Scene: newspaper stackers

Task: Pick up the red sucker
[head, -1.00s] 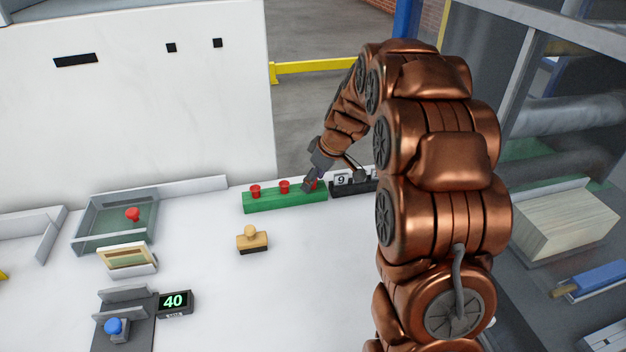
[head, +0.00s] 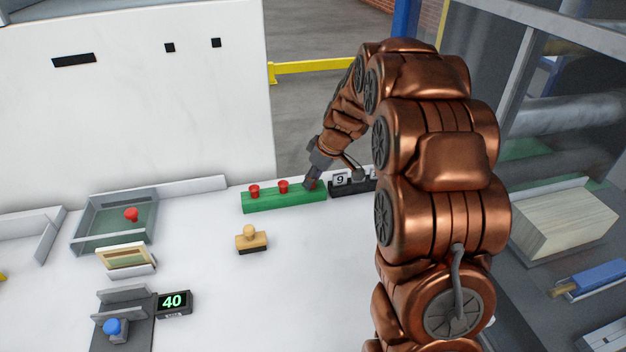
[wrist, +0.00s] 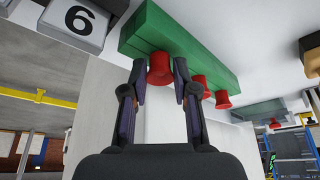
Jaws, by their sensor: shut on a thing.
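A green block (head: 285,202) stands near the back of the white table with red suckers in a row along it. Two of them show clearly, the left one (head: 254,190) and the middle one (head: 283,187). My gripper (head: 311,184) is at the block's right end, mostly covering the third sucker there. In the wrist view my gripper (wrist: 160,72) has its fingers on both sides of that red sucker (wrist: 160,66), shut on it. The sucker still sits against the green block (wrist: 150,32). Another red sucker (head: 131,214) lies in a grey open tray (head: 82,228) at left.
A dark number holder (head: 345,188) stands right beside the green block. A wooden stamp (head: 251,240) stands in front. A display reading 40 (head: 174,302) and a blue-knobbed part (head: 114,328) are at lower left. The table's middle front is clear.

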